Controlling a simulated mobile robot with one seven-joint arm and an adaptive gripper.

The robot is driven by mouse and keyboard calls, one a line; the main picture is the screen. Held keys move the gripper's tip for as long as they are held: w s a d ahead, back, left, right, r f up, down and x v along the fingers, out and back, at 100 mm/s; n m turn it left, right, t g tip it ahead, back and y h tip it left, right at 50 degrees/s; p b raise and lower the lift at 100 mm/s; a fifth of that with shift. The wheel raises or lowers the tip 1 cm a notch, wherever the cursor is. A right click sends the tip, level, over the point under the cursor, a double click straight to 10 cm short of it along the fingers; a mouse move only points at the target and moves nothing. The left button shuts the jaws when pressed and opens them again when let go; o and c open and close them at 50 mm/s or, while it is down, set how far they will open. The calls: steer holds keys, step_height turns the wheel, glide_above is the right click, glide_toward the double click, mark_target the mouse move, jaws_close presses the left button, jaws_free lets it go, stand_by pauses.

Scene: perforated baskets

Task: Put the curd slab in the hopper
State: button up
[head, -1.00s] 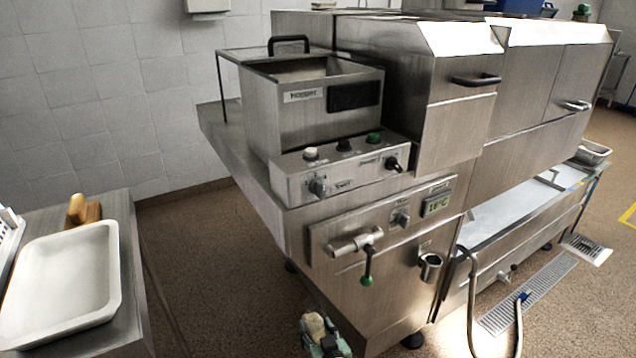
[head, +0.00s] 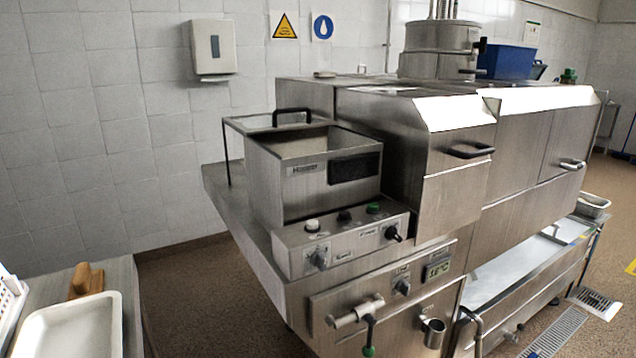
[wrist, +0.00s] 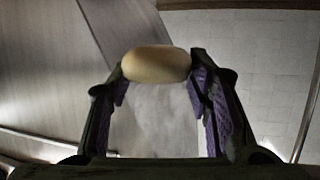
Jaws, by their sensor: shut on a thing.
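The hopper (head: 275,195) is a steel, box-shaped bin with a label and a dark panel on its front, on the left end of the large steel machine in the head view. Its top looks open towards the front. A flat lid or cover with a black handle (head: 291,112) sits at its back left. The curd slab (wrist: 155,64) is a pale cream, rounded piece in the wrist view. My gripper (wrist: 158,80), with purple finger pads, is shut on it between the fingertips. Neither gripper nor slab shows in the head view now, so their distance from the hopper cannot be told.
A control panel (head: 340,241) with knobs sits below the hopper. A valve handle (head: 356,312) and a steel cup (head: 433,333) stick out of the machine's front. A white tray (head: 70,330) lies on the side table at lower left. Floor is clear between table and machine.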

steer(key=shift+f, duration=0.1)
step_height(320, 180, down, 19)
steer(key=w+m+h+b, duration=0.2)
steer(key=m+h+b, duration=0.1)
steer(key=b, duration=0.4)
steer(key=shift+w+t+h+b, duration=0.15)
steer(key=shift+t+h+b, duration=0.15)
steer(key=shift+h+b, duration=0.15)
